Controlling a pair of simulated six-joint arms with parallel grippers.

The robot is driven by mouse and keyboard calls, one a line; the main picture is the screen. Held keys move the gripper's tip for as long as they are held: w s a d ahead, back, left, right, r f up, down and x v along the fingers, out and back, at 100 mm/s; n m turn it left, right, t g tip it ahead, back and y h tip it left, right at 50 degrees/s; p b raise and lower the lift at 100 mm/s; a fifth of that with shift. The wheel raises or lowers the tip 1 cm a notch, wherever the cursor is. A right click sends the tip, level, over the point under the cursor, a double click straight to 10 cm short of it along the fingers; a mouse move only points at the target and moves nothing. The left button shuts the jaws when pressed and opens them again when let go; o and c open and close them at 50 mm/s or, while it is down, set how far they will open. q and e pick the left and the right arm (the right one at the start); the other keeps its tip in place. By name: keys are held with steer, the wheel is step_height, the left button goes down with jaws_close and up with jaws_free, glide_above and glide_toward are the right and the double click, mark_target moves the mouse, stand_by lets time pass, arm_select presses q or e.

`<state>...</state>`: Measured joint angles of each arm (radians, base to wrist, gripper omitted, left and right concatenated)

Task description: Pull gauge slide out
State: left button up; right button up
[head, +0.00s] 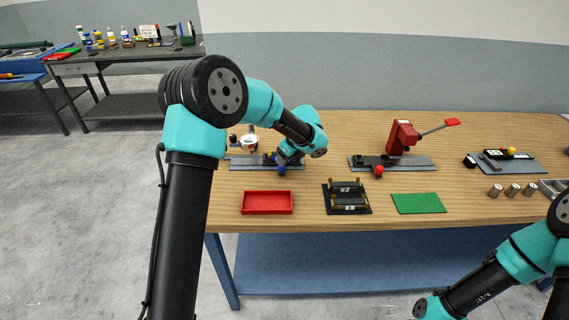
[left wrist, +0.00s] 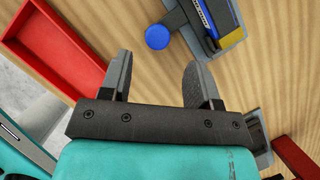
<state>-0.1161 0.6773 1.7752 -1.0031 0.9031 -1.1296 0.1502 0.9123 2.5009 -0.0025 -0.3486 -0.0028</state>
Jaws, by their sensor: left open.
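A grey plate (head: 245,167) with a fixture on it lies at the back left of the wooden table, and a blue knob (head: 282,171) sticks out at its front. In the left wrist view the same blue knob (left wrist: 157,37) sits on a dark bar beside a blue marked strip (left wrist: 207,18), which looks like the gauge slide. My left gripper (head: 285,158) is over the right part of this fixture. In its wrist view the gripper (left wrist: 158,75) has its fingers apart, with nothing between them; the knob lies beyond the fingertips. My right gripper is out of view.
A red tray (head: 267,211) lies in front of the fixture and also shows in the left wrist view (left wrist: 45,55). A black stand (head: 347,209) and green mat (head: 418,211) lie to its right. A red-levered device (head: 403,135) stands behind them. Metal cylinders (head: 512,191) stand at the right.

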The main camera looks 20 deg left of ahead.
arm_select(q)
steer(key=v, duration=1.1)
steer(key=shift+r, duration=0.15)
